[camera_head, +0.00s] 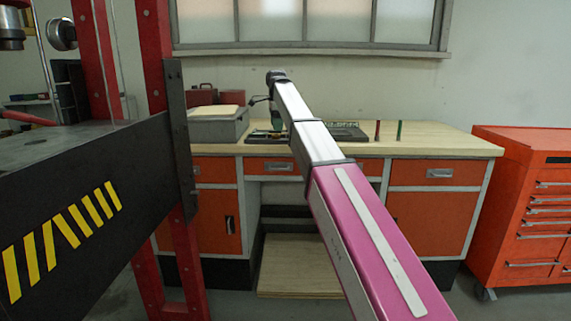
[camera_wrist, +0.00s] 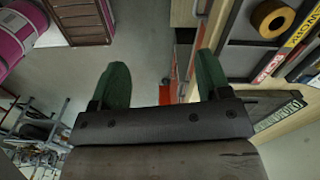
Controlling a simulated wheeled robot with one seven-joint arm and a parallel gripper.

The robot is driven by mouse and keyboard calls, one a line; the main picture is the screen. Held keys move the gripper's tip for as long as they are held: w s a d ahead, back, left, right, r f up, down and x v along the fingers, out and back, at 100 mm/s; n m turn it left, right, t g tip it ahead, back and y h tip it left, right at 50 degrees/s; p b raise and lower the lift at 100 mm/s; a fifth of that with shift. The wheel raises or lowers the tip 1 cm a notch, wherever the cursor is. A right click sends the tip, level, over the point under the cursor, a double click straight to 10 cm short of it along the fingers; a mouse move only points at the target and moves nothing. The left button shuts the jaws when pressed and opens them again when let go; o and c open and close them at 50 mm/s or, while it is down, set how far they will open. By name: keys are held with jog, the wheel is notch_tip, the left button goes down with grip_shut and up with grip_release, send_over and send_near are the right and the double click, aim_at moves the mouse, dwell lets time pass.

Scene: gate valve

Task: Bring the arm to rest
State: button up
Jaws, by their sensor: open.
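My arm reaches from the bottom right of the head view up toward the back wall, its elbow-like far end (camera_head: 277,76) raised above the workbench. My gripper shows in the wrist view (camera_wrist: 162,78) with two green fingers set wide apart. Nothing is between the fingers; grey floor shows through the gap. In the head view the gripper's fingers cannot be made out clearly. No gate valve can be picked out with certainty in either view.
The workbench (camera_head: 450,143) with orange cupboards stands behind my arm. A grey box (camera_head: 217,128) and small tools are on it. A black-and-red press frame (camera_head: 85,200) fills the left. An orange tool trolley (camera_head: 520,200) stands right. In the wrist view, a tape roll (camera_wrist: 272,18) lies near the gripper's right side.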

jog(key=s+d+f+n, duration=0.3)
jog(key=s+d+f, duration=0.1)
jog(key=f, duration=0.6)
jog(key=s+d+f+n, duration=0.2)
jog(key=s+d+f, duration=0.25)
jog(key=f, duration=0.65)
jog(key=s+d+f+n, duration=0.3)
jog(key=s+d+f, duration=0.1)
jog(key=f, duration=0.6)
jog(key=s+d+f+n, duration=0.4)
jog(key=s+d+f, duration=0.1)
jog(key=s+f, duration=0.4)
jog(key=s+d+f+n, duration=0.4)
jog(key=s+f, duration=0.5)
jog(key=s, duration=0.2)
jog(key=shift+s+d+f, duration=0.2)
jog(key=shift+s+d, duration=0.15)
jog(key=shift+d, duration=0.05)
